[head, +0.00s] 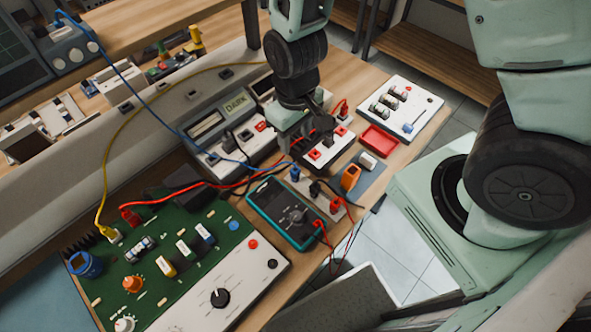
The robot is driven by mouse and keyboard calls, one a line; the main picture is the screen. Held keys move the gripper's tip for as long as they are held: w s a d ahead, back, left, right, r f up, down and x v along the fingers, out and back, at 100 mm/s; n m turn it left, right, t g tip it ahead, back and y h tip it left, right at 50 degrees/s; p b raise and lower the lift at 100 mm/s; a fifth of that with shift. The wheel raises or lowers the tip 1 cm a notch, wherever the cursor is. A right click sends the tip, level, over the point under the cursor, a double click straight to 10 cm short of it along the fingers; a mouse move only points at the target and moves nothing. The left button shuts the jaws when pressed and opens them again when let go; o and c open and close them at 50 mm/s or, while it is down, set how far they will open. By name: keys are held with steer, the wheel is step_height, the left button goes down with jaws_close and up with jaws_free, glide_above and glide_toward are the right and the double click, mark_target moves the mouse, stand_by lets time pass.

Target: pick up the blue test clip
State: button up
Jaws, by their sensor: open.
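A small blue clip (295,174), which looks like the blue test clip, stands on a pale strip behind the multimeter (289,214). A blue wire (157,111) runs toward it from the upper left. My gripper (307,142) points down from the top of the head view and is open. It appears just behind and above the clip in the picture, over a white module with red parts (337,150). I see nothing between its fingers, but the fingertips are partly hard to make out. I cannot tell the exact height gap to the clip.
A green circuit board (160,245) fills the left front. Red and yellow wires cross the bench. An orange block (350,177) and red clip (336,204) stand to the right of the blue clip. A red tray (379,140) and white component board (424,107) lie farther right.

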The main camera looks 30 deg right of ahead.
mark_target(295, 170)
step_height(295, 170, down, 8)
steer(key=shift+p, duration=0.55)
steer(key=shift+s+a+f+p, duration=0.1)
steer(key=shift+f+p, duration=1)
steer(key=shift+f, duration=1.5)
steer(key=c, duration=0.9)
